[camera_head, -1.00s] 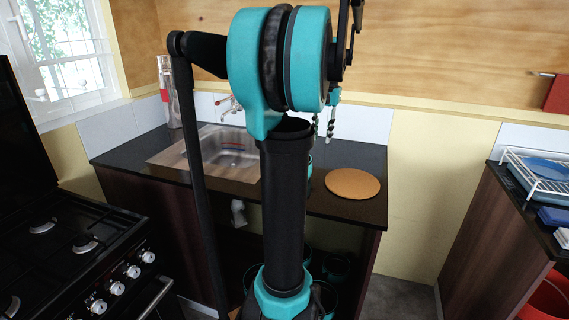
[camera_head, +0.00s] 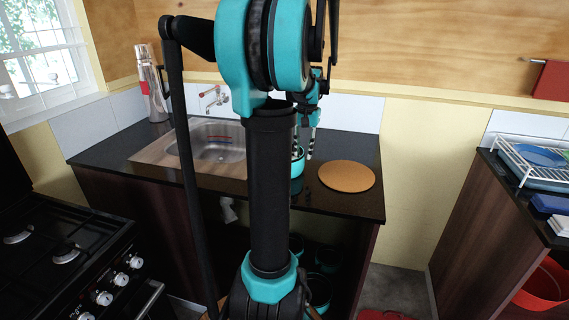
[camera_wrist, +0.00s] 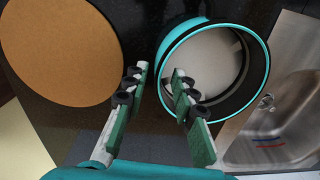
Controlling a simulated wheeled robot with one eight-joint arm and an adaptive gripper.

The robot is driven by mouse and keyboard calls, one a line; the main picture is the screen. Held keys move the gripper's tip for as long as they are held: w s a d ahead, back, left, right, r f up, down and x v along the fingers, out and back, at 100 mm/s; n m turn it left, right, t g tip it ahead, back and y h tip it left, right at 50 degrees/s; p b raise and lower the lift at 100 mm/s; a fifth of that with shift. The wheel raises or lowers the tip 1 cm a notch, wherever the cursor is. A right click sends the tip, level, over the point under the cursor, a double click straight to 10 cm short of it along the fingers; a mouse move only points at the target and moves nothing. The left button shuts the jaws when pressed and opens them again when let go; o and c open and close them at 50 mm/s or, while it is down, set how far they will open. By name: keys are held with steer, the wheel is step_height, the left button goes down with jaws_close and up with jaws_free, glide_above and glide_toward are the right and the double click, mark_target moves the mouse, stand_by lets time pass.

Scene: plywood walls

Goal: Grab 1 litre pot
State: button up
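A teal pot (camera_head: 298,162) with a dark inside rim stands on the black counter between the sink and a round cork board. Most of it is hidden behind my arm in the head view. In the wrist view the pot (camera_wrist: 262,62) is seen from above, open and empty, with a pale bottom. My gripper (camera_wrist: 158,75) is open, its two fingers spread at the pot's left rim. One finger overlaps the pot's opening, the other is over the counter outside it. My gripper (camera_head: 314,155) also shows in the head view above the counter. Contact with the rim cannot be told.
The round cork board (camera_head: 347,176) lies right of the pot. The steel sink (camera_head: 215,150) is at the left, with a tall flask (camera_head: 151,88) behind it. Several teal pots (camera_head: 318,290) stand beneath the counter. A stove (camera_head: 70,255) is at the left front.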

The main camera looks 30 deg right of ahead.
steer(key=shift+a+f, duration=0.15)
steer(key=shift+f, duration=1.3)
steer(key=shift+a+f, duration=0.1)
steer(key=shift+f, duration=1.35)
steer(key=shift+c, duration=0.2)
jaws_close()
